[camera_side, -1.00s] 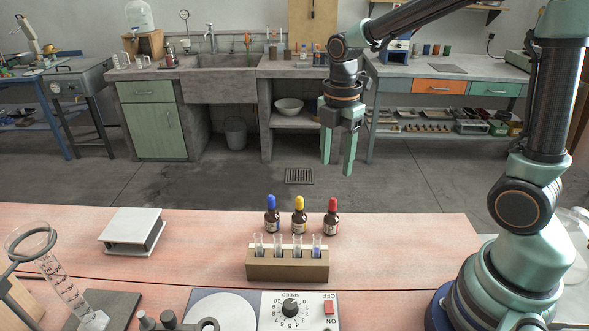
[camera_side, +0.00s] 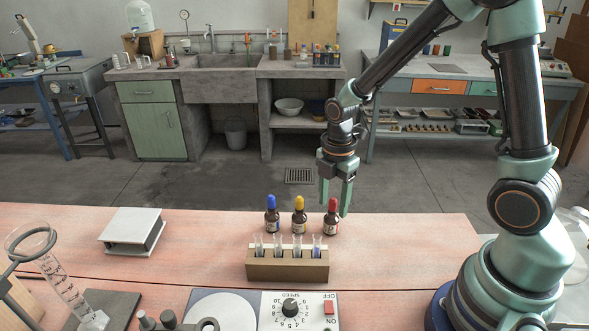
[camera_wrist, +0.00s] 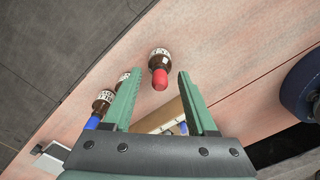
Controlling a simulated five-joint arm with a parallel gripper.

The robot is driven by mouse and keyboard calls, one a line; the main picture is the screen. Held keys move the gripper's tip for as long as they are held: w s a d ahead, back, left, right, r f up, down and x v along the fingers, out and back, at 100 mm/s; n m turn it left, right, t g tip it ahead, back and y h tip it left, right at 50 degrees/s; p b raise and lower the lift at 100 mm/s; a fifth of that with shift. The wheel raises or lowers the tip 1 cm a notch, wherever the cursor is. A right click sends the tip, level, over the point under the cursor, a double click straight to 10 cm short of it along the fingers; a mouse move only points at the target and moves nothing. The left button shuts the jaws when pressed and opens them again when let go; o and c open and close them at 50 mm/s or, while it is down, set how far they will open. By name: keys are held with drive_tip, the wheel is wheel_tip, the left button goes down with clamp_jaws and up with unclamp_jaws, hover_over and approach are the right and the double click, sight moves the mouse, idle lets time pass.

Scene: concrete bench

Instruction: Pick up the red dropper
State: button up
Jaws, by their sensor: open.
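The red dropper is a small brown bottle with a white label and a red bulb top (camera_side: 333,204). It stands upright on the bench, at the right end of a row with a yellow-topped dropper (camera_side: 299,203) and a blue-topped dropper (camera_side: 271,202). My gripper (camera_side: 334,210) is open and points down, its fingers around the height of the red bulb in the side view. In the wrist view the red dropper (camera_wrist: 159,77) shows ahead of and between the open fingertips (camera_wrist: 158,85), with nothing held. Whether the fingers touch it I cannot tell.
A wooden rack (camera_side: 287,267) with several glass tubes stands in front of the droppers. A white box (camera_side: 132,229) lies to the left. A stirrer plate with a dial (camera_side: 292,309) is at the front. The bench (camera_side: 405,235) right of the droppers is clear.

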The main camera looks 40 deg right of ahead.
sight(334, 199)
drive_tip(key=c, duration=0.8)
drive_tip(key=shift+r, duration=0.1)
wheel_tip(334, 199, up, 25)
drive_tip(key=shift+f, duration=0.1)
idle(0.9)
